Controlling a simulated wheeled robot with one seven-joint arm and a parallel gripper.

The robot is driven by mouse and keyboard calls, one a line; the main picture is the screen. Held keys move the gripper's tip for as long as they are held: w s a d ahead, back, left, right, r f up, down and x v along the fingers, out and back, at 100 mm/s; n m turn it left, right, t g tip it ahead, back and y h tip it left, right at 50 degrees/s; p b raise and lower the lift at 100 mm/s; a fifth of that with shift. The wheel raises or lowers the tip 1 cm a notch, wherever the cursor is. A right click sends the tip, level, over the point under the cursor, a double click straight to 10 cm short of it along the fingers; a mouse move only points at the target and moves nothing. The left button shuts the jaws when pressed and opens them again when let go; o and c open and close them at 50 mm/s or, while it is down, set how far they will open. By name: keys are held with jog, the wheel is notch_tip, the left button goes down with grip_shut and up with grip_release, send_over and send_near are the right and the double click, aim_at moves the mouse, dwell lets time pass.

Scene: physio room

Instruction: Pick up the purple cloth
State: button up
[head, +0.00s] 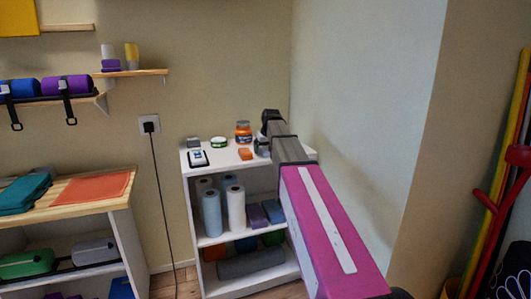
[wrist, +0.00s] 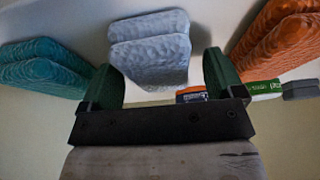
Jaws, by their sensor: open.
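I see no clearly purple cloth between or beside my fingers. My gripper (wrist: 163,75) is open. In the wrist view, a pale blue-grey folded cloth (wrist: 150,55) shows between its two green fingers; I cannot tell whether they touch it. A teal folded cloth (wrist: 45,68) lies to the left and an orange folded one (wrist: 280,38) to the right, the latter likely the small orange block (head: 245,154) in the head view. In the head view, my gripper (head: 268,128) is over the white cabinet's right side, hiding things there. Purple folded pieces (head: 273,211) lie on its middle shelf.
The white cabinet (head: 232,166) also bears an orange jar (head: 243,131), a green tin (head: 219,143), a grey block (head: 193,142) and a white device (head: 198,158). Pale rolls (head: 235,207) stand below. Walls close in behind and to the right. A wooden-topped table (head: 55,208) stands left.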

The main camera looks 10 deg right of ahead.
aim_at(265, 147)
jog(key=shift+f, duration=0.2)
jog(key=c, duration=1.1)
notch_tip(265, 147, up, 5)
jog(key=s+a+r, duration=0.2)
jog(key=a, duration=0.1)
jog(key=s+a+r, duration=0.1)
jog(key=a+r, duration=0.1)
jog(key=a, duration=0.1)
jog(key=s+a+r, duration=0.2)
jog(key=a, duration=0.2)
jog(key=shift+s+a+r, duration=0.1)
jog(key=shift+s+r, duration=0.1)
jog(key=shift+s, duration=0.1)
